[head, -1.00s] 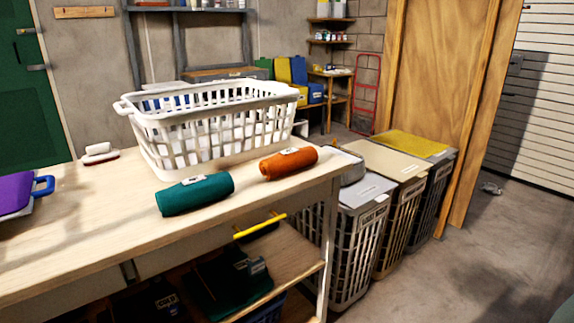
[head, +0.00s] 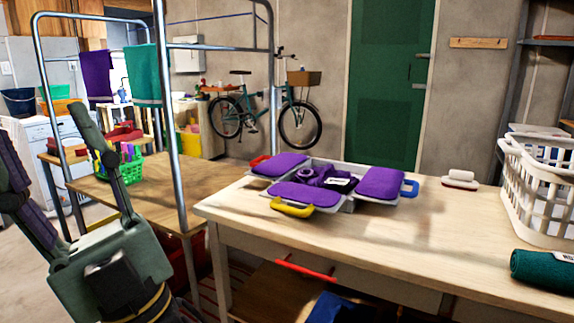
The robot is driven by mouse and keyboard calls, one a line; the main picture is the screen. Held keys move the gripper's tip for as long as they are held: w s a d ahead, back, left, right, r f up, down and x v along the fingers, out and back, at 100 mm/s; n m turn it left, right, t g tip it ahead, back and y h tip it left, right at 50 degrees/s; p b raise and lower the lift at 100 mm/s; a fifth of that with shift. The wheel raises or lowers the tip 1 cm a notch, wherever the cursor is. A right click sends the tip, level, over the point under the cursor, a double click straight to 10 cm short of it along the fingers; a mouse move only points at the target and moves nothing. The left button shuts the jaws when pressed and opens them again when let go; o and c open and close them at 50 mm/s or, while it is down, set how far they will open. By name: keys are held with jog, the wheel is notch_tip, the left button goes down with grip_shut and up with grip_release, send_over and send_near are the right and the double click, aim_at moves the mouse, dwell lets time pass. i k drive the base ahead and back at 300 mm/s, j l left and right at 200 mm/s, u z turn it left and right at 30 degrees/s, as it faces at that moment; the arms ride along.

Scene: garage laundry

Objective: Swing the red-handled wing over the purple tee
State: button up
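A folding board with grey panels (head: 352,204) lies on the light wooden table, left of its middle. Its red-handled wing (head: 279,165) is at the back left, spread out flat, with the red handle (head: 259,161) at its outer edge. Purple covers this wing, the yellow-handled front wing (head: 305,194) and the blue-handled right wing (head: 380,183). The purple tee (head: 322,176) is bunched at the board's middle, with a white label; its exact outline is unclear. My gripper (head: 40,125) is at the lower left, fingers wide apart and empty, well away from the board.
A metal rail frame (head: 160,100) with hanging towels stands over a lower wooden table (head: 150,193) between my gripper and the board. A green basket (head: 125,168) sits there. A white brush (head: 460,179), white laundry basket (head: 540,195) and green roll (head: 545,268) are at the right.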

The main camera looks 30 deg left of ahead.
aim_at(275, 167)
jog(key=i+j+u, duration=0.1)
jog(key=j+u, duration=0.4)
jog(key=i+j+u, duration=0.25)
jog(key=i+j, duration=0.1)
jog(key=i, duration=1.2)
